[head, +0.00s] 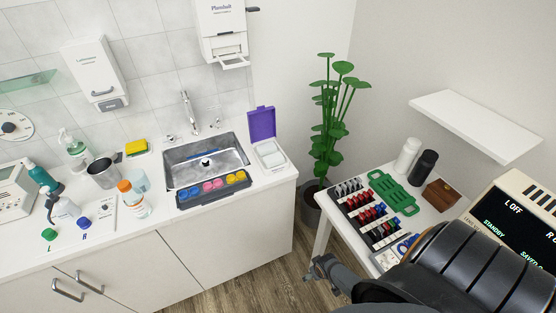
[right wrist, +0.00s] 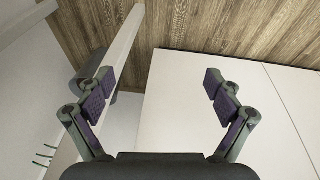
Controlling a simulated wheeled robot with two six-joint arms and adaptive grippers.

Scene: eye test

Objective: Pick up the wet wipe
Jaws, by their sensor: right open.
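A white box with a raised purple lid (head: 262,124) stands on the counter just right of the sink. A white, folded-looking piece (head: 269,149) shows in its opening; this may be the wet wipe, but it is too small to tell. My right gripper (head: 318,268) is low in front of the small right table, right of and well apart from the box. In the right wrist view my right gripper (right wrist: 155,88) is open with nothing between its fingers. The box does not show there. My left gripper is not in view.
The sink (head: 205,160) has a dark tray (head: 214,190) of coloured items along its front. Bottles and a metal cup (head: 101,171) crowd the counter's left. A potted plant (head: 327,150) stands between counter and right table. That table holds a tool rack (head: 367,212), green tray (head: 394,192) and monitor (head: 515,232).

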